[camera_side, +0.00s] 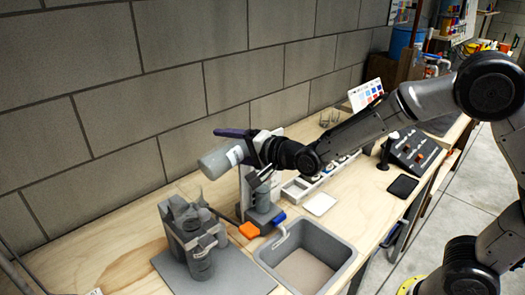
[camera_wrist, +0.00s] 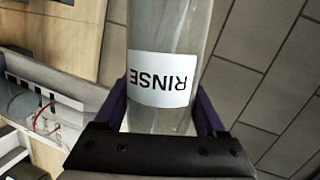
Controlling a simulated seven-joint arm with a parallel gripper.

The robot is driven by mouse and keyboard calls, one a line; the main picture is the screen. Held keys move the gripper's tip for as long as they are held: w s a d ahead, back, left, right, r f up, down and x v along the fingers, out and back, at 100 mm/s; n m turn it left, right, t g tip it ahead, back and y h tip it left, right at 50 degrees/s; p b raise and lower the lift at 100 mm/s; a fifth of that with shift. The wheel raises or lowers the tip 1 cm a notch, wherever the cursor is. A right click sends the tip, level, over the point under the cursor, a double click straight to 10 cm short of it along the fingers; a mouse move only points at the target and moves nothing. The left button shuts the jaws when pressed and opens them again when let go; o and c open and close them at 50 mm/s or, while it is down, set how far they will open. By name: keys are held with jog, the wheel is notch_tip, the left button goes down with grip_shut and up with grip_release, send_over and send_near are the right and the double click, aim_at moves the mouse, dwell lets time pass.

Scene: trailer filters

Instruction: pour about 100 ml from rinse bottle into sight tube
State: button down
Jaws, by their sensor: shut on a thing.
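The rinse bottle (camera_side: 216,162) is a grey-looking cylinder with a white label, held in the air and tipped close to horizontal, its far end to the left and slightly down. In the wrist view the clear bottle (camera_wrist: 160,115) shows its RINSE label upside down. My gripper (camera_side: 243,146), with dark purple fingers, is shut on the bottle, one finger on each side. A white upright panel (camera_side: 244,190) on a grey stand is below the bottle, partly hidden. The bottle's mouth and any liquid flow cannot be made out.
A grey pump-like unit (camera_side: 196,235) stands on a plate at the front left. A grey basin (camera_side: 310,258) is right of it. Clear glasses (camera_side: 329,117) are farther back. A block wall runs behind the bench.

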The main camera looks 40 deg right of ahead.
jog(key=shift+a+f+n, duration=0.35)
jog(key=shift+a+n, duration=0.1)
jog(key=shift+n, duration=0.05)
jog(key=shift+d+r+h, duration=0.15)
jog(key=shift+r+h, duration=0.15)
jog(key=shift+r, duration=0.2)
jog(key=shift+d+r+n, duration=0.1)
jog(key=shift+r+n, duration=0.5)
jog(key=shift+r, duration=0.75)
jog(key=shift+d+r+n+h, duration=0.25)
jog(key=shift+n+h, duration=0.15)
jog(key=shift+n, duration=0.2)
jog(key=shift+d+r+n+h, duration=0.2)
jog(key=shift+n+h, duration=0.2)
jog(key=shift+n, duration=0.2)
jog(key=shift+d+f+n+h, duration=0.15)
jog(key=shift+f+n+h, duration=0.25)
jog(key=shift+n, duration=0.4)
jog(key=a+f+n+h, duration=0.1)
jog(key=n, duration=0.1)
jog(key=shift+a+f+n, duration=0.15)
jog(key=shift+a+n, duration=0.05)
jog(key=shift+n, duration=0.2)
jog(key=n, duration=0.1)
jog(key=a+n+h, duration=0.1)
jog(key=shift+f+n, duration=0.25)
jog(key=shift+n, duration=0.15)
jog(key=shift+r, duration=2.55)
